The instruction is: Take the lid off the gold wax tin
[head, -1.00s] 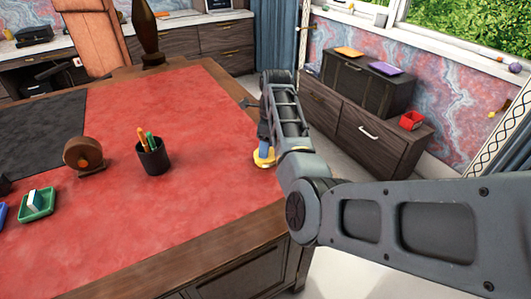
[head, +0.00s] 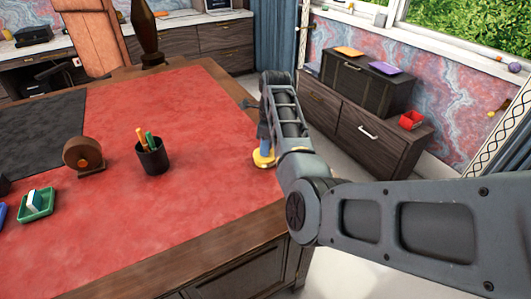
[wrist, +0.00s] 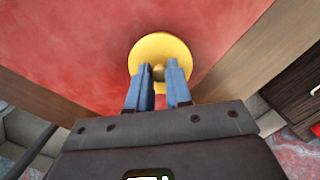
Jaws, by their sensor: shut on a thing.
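The gold wax tin (head: 264,161) stands on the red desk top near its right edge, partly hidden behind my arm in the head view. In the wrist view its round gold lid (wrist: 160,47) fills the space ahead of the fingers, with a small knob (wrist: 158,72) at its middle. My gripper (wrist: 160,80) is over the lid with its two blue fingers shut on the knob. It also shows in the head view (head: 264,150), upright above the tin. I cannot tell whether the lid touches the tin's body.
A black pen cup (head: 153,158) and a brown round object (head: 84,156) stand left on the red desk top (head: 200,110). A green tray (head: 36,204) lies at far left. The desk's wooden edge (head: 225,225) runs close to the tin. The middle of the desk is clear.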

